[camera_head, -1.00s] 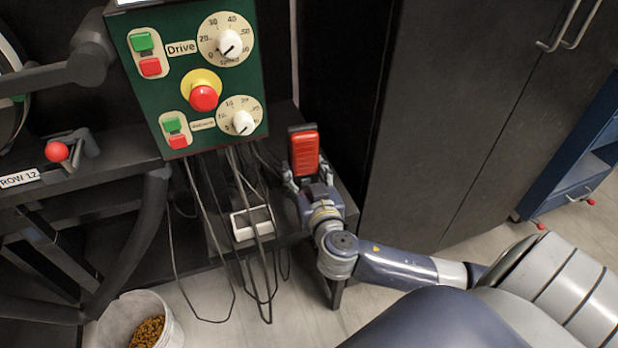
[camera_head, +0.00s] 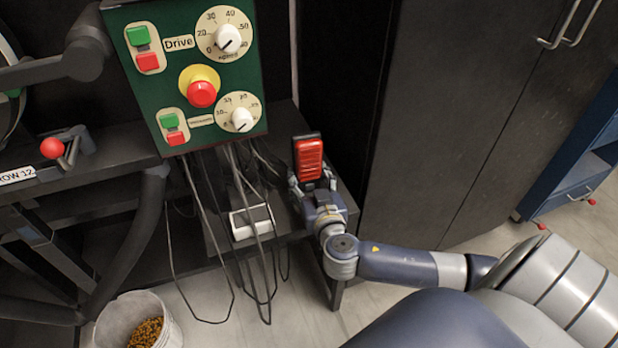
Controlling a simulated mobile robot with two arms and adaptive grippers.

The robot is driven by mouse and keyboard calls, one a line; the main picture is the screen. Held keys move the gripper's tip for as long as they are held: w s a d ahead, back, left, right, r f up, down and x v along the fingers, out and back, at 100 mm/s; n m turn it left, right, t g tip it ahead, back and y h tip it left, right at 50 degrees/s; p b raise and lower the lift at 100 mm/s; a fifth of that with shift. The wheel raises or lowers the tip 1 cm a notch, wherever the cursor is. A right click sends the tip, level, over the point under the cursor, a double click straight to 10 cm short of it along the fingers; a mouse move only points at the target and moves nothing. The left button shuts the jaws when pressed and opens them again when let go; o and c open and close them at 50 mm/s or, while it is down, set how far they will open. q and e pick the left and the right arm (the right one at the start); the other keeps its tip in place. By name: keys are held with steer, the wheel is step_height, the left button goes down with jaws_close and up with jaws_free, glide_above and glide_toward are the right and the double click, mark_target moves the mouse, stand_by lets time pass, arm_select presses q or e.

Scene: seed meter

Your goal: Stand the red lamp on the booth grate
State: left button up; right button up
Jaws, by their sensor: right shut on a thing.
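The red lamp (camera_head: 309,158), a red ribbed block with a black back, stands upright at the far end of my right gripper (camera_head: 314,190). My right gripper is shut on its lower part, above the dark bench to the right of the green control panel. I cannot tell whether the lamp touches the bench. No booth grate can be made out. My left gripper is not in view.
The green control panel (camera_head: 187,90) with knobs and buttons hangs at upper left, its cables dangling over a white tray (camera_head: 250,222). A tall dark cabinet (camera_head: 455,110) stands close on the right. A bucket (camera_head: 112,318) of brown pellets sits on the floor.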

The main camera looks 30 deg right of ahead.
steer(key=o, duration=1.2)
steer(key=shift+r, duration=0.1)
